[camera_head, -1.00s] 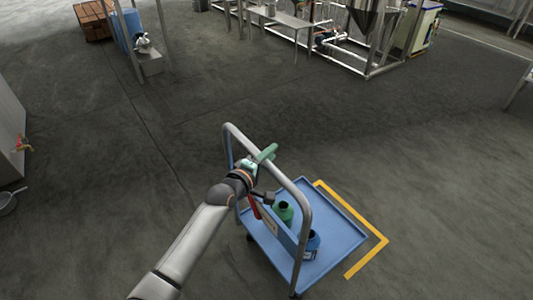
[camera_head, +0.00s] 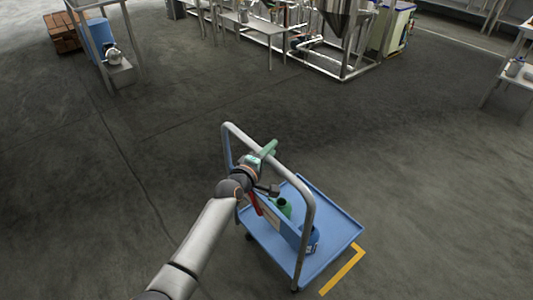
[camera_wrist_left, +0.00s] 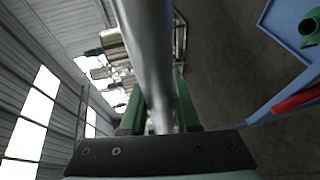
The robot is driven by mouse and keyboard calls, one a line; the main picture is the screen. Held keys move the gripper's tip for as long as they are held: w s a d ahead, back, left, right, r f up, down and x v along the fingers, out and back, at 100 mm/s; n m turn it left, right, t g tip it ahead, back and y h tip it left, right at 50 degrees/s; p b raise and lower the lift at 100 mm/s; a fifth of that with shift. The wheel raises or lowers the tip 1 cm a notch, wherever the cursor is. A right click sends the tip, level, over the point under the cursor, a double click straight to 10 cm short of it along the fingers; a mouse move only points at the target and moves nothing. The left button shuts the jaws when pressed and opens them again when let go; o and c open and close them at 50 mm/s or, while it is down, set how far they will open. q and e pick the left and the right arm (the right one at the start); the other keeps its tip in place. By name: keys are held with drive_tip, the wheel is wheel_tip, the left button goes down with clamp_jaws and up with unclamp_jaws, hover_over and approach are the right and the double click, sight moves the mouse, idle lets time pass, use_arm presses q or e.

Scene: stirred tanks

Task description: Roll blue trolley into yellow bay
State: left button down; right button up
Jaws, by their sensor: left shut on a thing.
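The blue trolley (camera_head: 338,232) stands on the floor in the lower middle of the head view, with a grey tubular handle (camera_head: 307,215) on its left side. My left gripper (camera_head: 266,152) is shut on the top bar of that handle. In the left wrist view its green fingers (camera_wrist_left: 158,105) sit either side of the bar (camera_wrist_left: 150,55). A green bottle (camera_head: 284,206) and a blue bottle (camera_head: 312,238) stand on the tray. A yellow bay line (camera_head: 343,271) shows as a corner at the tray's lower right; the trolley hides other parts. My right gripper is out of view.
The floor around the trolley is clear. Steel tables and a tank frame (camera_head: 345,45) stand at the back. A rack with a blue drum (camera_head: 100,38) is at the back left. A table (camera_head: 517,72) stands at the right edge.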

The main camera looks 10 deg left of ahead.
use_arm(q)
drive_tip(key=shift+w+d+r, duration=0.15)
drive_tip(key=shift+w+r, duration=0.05)
drive_tip(key=shift+r, duration=0.1)
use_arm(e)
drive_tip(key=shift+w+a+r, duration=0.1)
use_arm(q)
drive_tip(key=c, duration=1.1)
unclamp_jaws()
drive_tip(key=o, duration=0.3)
drive_tip(key=shift+w+d+f, duration=0.1)
drive_tip(key=shift+w+f, duration=0.05)
drive_tip(key=shift+f, duration=0.05)
drive_tip(key=shift+o, duration=0.7)
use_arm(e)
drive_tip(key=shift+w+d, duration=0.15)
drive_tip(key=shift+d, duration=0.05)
use_arm(q)
drive_tip(key=p+v, duration=0.2)
drive_tip(key=v, duration=1)
drive_tip(key=shift+s+p, duration=0.35)
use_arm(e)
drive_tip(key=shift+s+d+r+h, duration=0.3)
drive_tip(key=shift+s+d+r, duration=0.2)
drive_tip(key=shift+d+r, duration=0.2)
